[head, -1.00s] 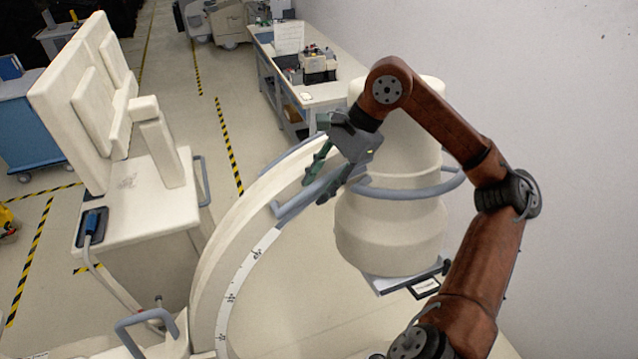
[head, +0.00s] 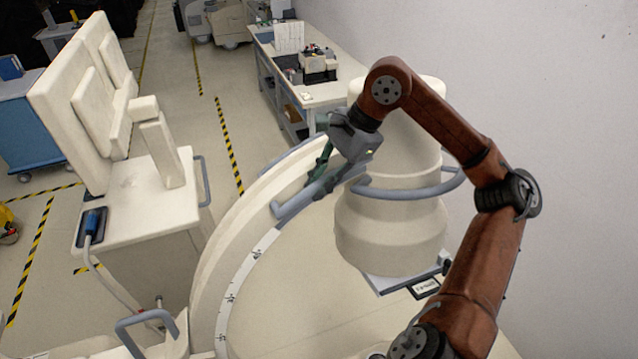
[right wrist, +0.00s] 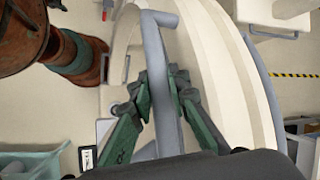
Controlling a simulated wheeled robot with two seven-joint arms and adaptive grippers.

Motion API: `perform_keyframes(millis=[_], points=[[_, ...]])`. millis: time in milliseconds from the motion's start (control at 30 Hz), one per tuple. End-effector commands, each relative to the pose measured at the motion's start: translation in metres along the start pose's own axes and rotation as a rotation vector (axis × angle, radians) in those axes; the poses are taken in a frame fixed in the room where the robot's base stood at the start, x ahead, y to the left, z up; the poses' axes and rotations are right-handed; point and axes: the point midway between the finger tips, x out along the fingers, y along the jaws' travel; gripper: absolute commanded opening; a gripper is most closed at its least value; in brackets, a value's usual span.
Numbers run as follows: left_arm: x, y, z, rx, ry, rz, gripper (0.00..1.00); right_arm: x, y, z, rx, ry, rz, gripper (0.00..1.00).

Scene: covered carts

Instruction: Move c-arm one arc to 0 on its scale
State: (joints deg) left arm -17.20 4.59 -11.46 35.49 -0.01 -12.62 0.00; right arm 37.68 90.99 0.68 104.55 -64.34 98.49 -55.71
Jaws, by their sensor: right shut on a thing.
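The C-arm's cream curved arc (head: 236,232) sweeps from lower left up to the large cream cylindrical housing (head: 390,225) in the head view. A scale strip (head: 232,290) with dark marks runs along the arc's inner side; its numbers are too small to read. My right gripper (head: 318,184) is shut on the grey handle bar (head: 290,205) on the arc's side. In the right wrist view the green-grey fingers (right wrist: 160,98) close from both sides around the grey handle (right wrist: 155,50), with the cream arc (right wrist: 215,60) beside it. My left gripper is not in view.
A cream monitor cart (head: 140,205) stands left of the arc. A grey ring handle (head: 410,192) circles the housing. A workbench (head: 330,92) stands behind, a blue cart (head: 30,130) at far left, and a bare wall on the right. Floor between carts and bench is free.

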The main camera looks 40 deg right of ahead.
Motion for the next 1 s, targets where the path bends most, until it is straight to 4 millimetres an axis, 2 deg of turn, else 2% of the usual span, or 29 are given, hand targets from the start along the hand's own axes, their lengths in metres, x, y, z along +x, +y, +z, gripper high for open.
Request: perform_keyframes(millis=[233,467,500,700,767,1000], points=[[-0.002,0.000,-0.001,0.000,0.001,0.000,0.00,0.012,0.008,0.012,-0.013,0.022,0.018,0.00],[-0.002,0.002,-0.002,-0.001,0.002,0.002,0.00,0.014,0.010,0.012,-0.011,0.024,0.022,0.00],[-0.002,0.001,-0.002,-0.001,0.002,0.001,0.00,0.013,0.010,0.011,-0.010,0.024,0.022,0.17],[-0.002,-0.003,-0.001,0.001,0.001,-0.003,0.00,0.011,0.009,0.009,-0.007,0.023,0.017,0.31],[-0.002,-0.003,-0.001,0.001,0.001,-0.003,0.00,0.011,0.009,0.009,-0.006,0.023,0.016,0.34],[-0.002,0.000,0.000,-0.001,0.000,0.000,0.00,0.010,0.008,0.010,-0.007,0.023,0.013,0.34]])
